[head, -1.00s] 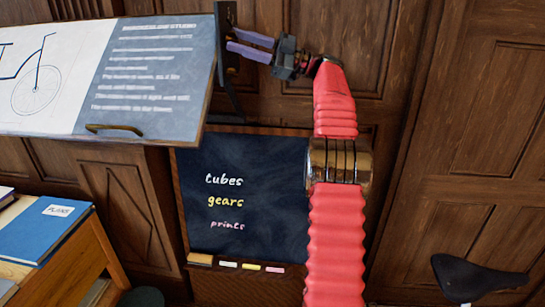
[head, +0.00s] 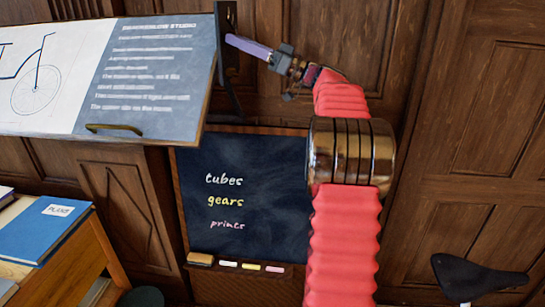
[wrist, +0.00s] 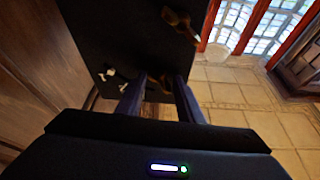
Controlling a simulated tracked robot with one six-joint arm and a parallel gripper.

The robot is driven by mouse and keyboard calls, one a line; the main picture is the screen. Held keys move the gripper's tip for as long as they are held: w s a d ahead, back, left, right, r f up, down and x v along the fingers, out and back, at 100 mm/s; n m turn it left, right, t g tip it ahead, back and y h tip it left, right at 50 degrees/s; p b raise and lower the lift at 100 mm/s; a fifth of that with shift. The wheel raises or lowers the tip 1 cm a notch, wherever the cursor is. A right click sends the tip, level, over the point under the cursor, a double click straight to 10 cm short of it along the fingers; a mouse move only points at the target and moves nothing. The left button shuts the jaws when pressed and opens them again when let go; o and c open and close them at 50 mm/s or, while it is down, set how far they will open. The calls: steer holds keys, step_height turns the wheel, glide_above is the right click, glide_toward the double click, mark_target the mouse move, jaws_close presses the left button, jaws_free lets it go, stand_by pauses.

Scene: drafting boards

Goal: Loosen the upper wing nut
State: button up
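The tilted drawing board (head: 150,115) is at upper left in the head view, with a dark upright bracket (head: 227,20) at its right edge. My gripper (head: 230,40) reaches left to this bracket, its fingers lined up one behind the other. In the wrist view my gripper (wrist: 160,77) has its two fingers apart, tips close to a dark plate (wrist: 120,35). A brownish wing nut (wrist: 158,86) shows between the fingers, partly hidden; contact cannot be told. A brass-coloured part (wrist: 180,20) and a small pale one (wrist: 107,74) are also on the plate. Which nut is upper is unclear.
A chalkboard (head: 250,190) with a chalk ledge stands below the board. A wooden cabinet with a blue book (head: 45,235) is at lower left. A dark saddle (head: 475,275) is at lower right. Wood panelling lies behind my arm.

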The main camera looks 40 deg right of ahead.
steer(key=s+d+m+h, duration=0.4)
steer(key=s+m+h, duration=0.4)
steer(key=s+m, duration=0.95)
steer(key=w+d+f+m+g+h, duration=0.25)
steer(key=f+m, duration=0.25)
steer(key=f, duration=0.6)
steer(key=s+a+f+n+g+h, duration=0.1)
steer(key=s+a+f+n+g, duration=0.1)
steer(key=a+f+g, duration=0.4)
steer(key=s+a+f, duration=0.1)
steer(key=a+f, duration=0.4)
steer(key=f, duration=0.2)
steer(key=shift+f, duration=0.4)
stand_by(1.4)
steer(key=shift+s, duration=0.1)
